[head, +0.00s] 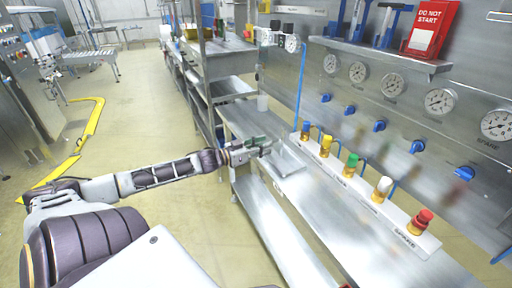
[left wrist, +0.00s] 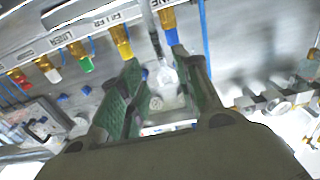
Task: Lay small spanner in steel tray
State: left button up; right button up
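The steel tray (head: 287,162) is a shallow grey rectangle on the metal bench. My left gripper (head: 266,144) is over the bench at the tray's upper left. Its green-padded fingers (left wrist: 158,68) stand apart in the left wrist view, so it is open. A narrow grey metal bar (left wrist: 150,25), which looks like the small spanner, shows between and beyond the fingers. I cannot tell whether it rests on anything, and it is not distinct in the head view. My right gripper is not in view.
A strip of coloured valve fittings (head: 351,166) runs along the bench beside the tray. Gauges (head: 393,83) and blue knobs line the back wall. The bench surface (head: 335,222) in front of the fittings is clear.

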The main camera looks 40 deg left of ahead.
pick_arm(q)
jog(key=shift+p+v, duration=0.45)
jog(key=shift+v, duration=0.85)
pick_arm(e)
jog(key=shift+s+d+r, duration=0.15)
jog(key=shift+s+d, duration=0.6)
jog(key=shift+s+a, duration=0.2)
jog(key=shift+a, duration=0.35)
